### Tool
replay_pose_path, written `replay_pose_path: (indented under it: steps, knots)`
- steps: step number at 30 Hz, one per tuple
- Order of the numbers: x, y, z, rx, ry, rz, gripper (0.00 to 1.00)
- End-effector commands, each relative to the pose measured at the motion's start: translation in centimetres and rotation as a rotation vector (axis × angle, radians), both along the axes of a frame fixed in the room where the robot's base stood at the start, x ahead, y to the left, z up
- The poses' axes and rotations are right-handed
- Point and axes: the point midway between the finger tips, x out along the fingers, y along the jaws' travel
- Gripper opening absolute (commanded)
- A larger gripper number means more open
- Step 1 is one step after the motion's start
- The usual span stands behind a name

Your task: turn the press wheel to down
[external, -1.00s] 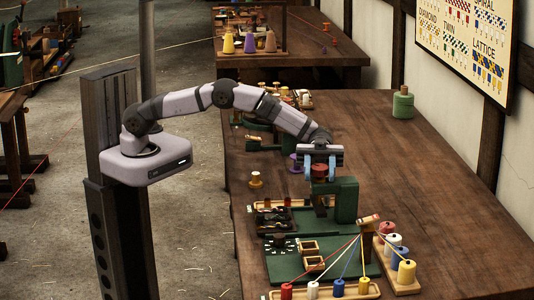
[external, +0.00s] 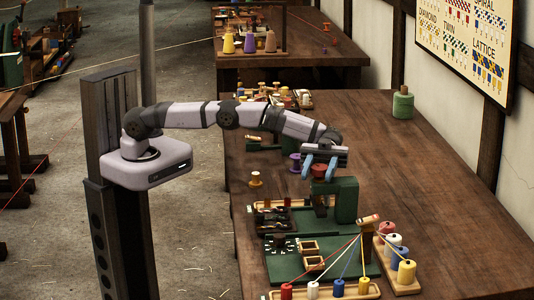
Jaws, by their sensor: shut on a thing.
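The press is a green C-shaped frame (external: 346,200) standing on the long wooden table. Its red wheel (external: 319,171) sits at the top of the frame. My gripper (external: 320,172) is over the wheel from above, with its two blue fingers on either side of it, shut on the wheel. The fingers hide part of the wheel's rim. The wheel's exact turn and the press's setting are too small to tell.
In front of the press is a green board (external: 340,262) with several colored spools and strands. A tray of spools (external: 398,285) stands at its right.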

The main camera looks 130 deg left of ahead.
Motion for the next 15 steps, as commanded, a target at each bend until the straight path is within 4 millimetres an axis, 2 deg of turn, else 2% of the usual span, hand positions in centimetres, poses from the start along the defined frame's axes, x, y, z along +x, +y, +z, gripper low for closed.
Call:
replay_pose_path:
  steps: [6, 7, 9, 15]
  knots:
    - [0.05, -0.05, 0.27, -0.001, -0.004, 0.001, 0.16]
    - [0.06, -0.05, 0.28, -0.002, -0.004, 0.001, 0.43]
    - [0.06, -0.05, 0.26, -0.001, -0.004, 0.001, 0.57]
    - [0.04, -0.03, 0.14, -0.001, -0.002, 0.001, 0.57]
